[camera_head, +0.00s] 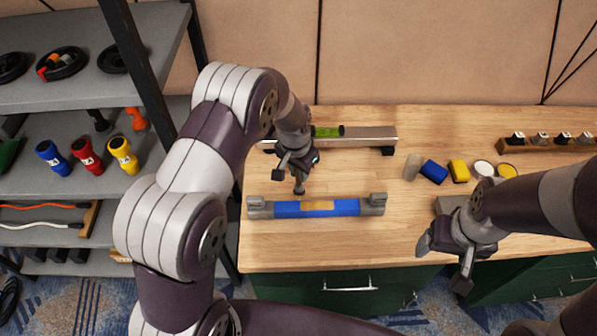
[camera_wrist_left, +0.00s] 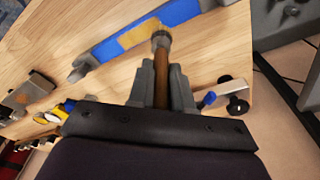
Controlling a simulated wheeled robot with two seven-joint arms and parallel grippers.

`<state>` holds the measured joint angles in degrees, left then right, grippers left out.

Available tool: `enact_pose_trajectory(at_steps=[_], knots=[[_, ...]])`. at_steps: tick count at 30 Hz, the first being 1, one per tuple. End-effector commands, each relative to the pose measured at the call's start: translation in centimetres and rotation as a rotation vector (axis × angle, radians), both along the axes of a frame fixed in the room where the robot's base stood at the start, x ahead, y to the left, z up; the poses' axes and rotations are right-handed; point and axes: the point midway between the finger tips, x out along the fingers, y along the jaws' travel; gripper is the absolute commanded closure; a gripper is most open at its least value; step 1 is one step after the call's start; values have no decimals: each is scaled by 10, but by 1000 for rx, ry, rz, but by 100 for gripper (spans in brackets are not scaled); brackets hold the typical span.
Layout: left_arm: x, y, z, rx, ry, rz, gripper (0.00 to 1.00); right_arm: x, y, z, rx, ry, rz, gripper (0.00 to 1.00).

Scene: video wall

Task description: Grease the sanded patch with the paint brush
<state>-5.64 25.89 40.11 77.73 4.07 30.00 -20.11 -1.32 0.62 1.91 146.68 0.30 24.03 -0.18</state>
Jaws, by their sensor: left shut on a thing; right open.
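The blue bar (camera_head: 345,207) lies across the front of the workbench with its ends in grey holders. The sanded patch (camera_head: 318,205) is a tan area at its middle; it also shows in the left wrist view (camera_wrist_left: 138,34). My left gripper (camera_head: 295,172) is shut on the paint brush (camera_wrist_left: 161,82), which has a brown handle and points downward. The brush tip (camera_head: 299,191) is just behind the bar, close to the patch's left end; whether it touches anything is unclear. My right gripper (camera_head: 445,263) is open and empty near the bench's front edge.
A metal rail with a green level (camera_head: 328,131) lies at the back. Several small blocks and pots, including a yellow block (camera_head: 459,171), stand on the right. A wooden rack (camera_head: 545,145) is at the back right. Shelves (camera_head: 75,93) stand left. Bench between bar and blocks is clear.

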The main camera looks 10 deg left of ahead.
Motion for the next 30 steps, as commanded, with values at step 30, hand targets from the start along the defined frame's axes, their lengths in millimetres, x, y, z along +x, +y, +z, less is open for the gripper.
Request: enact_pose_trajectory(at_steps=[30], knots=[[2, -1, 24, 0, 0, 2, 100, 0, 0, 17, 0, 0, 0, 23]])
